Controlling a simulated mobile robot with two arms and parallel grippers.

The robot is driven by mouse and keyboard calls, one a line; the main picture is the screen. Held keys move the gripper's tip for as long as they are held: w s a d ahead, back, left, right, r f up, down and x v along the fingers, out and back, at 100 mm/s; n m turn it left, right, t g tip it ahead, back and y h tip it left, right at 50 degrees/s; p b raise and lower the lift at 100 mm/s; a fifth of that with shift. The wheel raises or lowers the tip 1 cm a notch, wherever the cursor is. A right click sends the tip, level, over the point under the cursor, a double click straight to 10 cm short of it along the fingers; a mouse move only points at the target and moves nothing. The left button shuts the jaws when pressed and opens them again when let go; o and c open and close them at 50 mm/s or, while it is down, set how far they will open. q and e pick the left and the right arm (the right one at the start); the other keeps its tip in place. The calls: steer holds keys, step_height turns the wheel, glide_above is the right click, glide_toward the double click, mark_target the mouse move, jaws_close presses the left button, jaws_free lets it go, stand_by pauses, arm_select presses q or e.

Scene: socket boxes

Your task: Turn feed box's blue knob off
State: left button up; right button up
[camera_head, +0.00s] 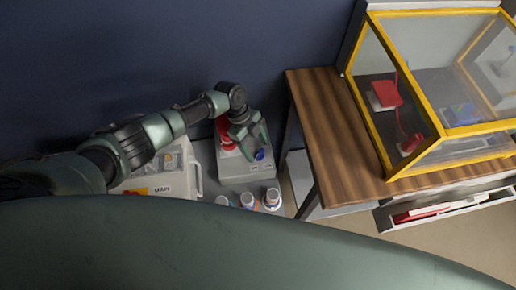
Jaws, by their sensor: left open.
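The feed box (234,175) is a pale grey box on a grey surface left of the wooden table. A red part (226,134) shows on its back left, partly covered by my gripper. The small blue knob (260,155) is on its right side. My left gripper (256,150) reaches in from the left over the box, open, with its fingertips close to the blue knob. I cannot tell whether they touch it. My right gripper is not in view.
A light box marked MAIN (163,188) stands left of the feed box. Several white bottles (271,199) stand in front. A yellow-framed clear case (430,149) with red items sits on the wooden table (322,130) at right. A dark wall is behind.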

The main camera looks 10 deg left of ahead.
arm_select(q)
steer(key=shift+d+f, duration=0.2)
steer(key=shift+f, duration=0.35)
steer(key=shift+s+d+f, duration=0.1)
steer(key=shift+f, duration=0.25)
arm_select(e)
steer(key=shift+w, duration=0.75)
arm_select(q)
steer(key=c, duration=1.4)
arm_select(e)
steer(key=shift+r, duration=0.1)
